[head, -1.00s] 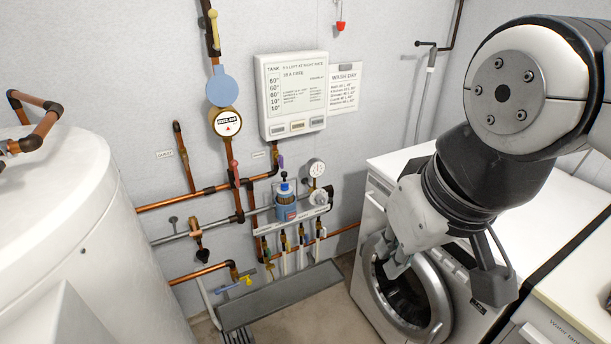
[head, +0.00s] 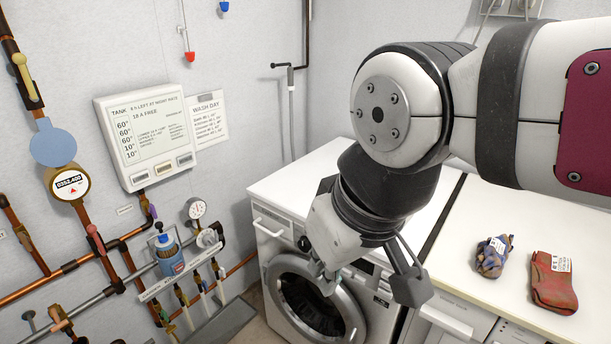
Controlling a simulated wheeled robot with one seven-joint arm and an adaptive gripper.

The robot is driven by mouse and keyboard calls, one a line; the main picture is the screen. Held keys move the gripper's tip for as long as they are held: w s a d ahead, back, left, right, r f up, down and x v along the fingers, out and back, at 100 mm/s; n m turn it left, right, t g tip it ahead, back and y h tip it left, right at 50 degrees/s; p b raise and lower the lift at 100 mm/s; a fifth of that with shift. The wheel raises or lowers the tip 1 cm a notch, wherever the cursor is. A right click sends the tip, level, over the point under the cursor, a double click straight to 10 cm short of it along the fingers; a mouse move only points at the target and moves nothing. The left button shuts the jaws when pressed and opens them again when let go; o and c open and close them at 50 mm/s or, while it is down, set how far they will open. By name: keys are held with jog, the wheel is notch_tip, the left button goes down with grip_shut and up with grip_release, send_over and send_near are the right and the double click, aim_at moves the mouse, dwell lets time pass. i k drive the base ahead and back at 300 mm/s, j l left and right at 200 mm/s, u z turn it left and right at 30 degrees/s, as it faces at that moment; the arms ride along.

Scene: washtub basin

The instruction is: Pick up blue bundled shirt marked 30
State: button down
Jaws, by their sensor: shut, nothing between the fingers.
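A small blue bundle with brownish patches (head: 489,262) lies on the white counter top at the right of the head view. It carries a white tag whose marking is too small to read. My gripper (head: 328,282) hangs in front of the washing machine, well to the left of the bundle and apart from it. The gripper is shut and empty. Its fingertips are small and partly lost against the machine's door.
A red folded cloth (head: 553,290) with a white tag lies just right of the blue bundle. The washing machine (head: 264,228) stands left of the counter (head: 462,230). Pipes and a wall panel (head: 148,135) fill the left. Counter space left of the bundle is clear.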

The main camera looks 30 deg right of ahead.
aim_at(495, 251)
jog(key=z, duration=1.6)
jog(key=i+j+z, duration=0.1)
jog(key=z, duration=1.05)
